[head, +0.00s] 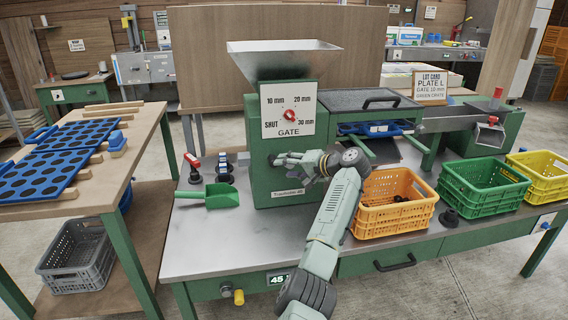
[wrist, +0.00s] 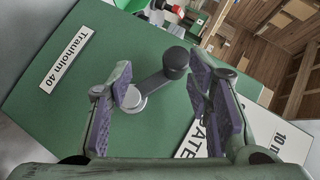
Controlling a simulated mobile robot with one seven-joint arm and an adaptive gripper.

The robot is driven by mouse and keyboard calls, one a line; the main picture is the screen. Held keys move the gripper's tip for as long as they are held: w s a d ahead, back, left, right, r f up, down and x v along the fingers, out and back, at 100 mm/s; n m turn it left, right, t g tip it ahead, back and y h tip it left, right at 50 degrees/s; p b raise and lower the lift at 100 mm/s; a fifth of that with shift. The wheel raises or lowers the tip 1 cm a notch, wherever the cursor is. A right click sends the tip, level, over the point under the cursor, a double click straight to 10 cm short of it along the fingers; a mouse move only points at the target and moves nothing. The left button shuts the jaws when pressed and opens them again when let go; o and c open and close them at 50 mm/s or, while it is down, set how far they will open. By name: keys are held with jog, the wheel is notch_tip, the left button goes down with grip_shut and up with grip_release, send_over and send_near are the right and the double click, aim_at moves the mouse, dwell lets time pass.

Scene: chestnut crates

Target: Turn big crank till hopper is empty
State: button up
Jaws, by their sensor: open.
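The green grading machine (head: 285,185) stands on the metal bench with an open metal hopper (head: 285,62) on top. Its crank (wrist: 152,86) shows in the wrist view as a grey arm with a round metal hub and a black knob. In the head view my gripper (head: 284,165) is in front of the machine's lower front and covers most of the crank. In the wrist view my gripper (wrist: 160,80) is open, with its purple-padded fingers on either side of the crank and nothing clamped. The hopper's contents are hidden by its front wall.
A gate dial (head: 290,116) with a red knob sits above my gripper. An orange crate (head: 392,217) holding a few dark pieces stands right of my forearm, with green (head: 482,205) and yellow (head: 545,190) crates beyond. A green scoop (head: 215,196) lies left of the machine.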

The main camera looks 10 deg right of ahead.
jog(key=s+d+f, duration=0.2)
jog(key=s+d, duration=0.2)
jog(key=s, duration=0.1)
jog(key=shift+d+f+p, duration=0.25)
jog(key=shift+f+p, duration=0.05)
jog(key=shift+f, duration=0.1)
dwell(0.6)
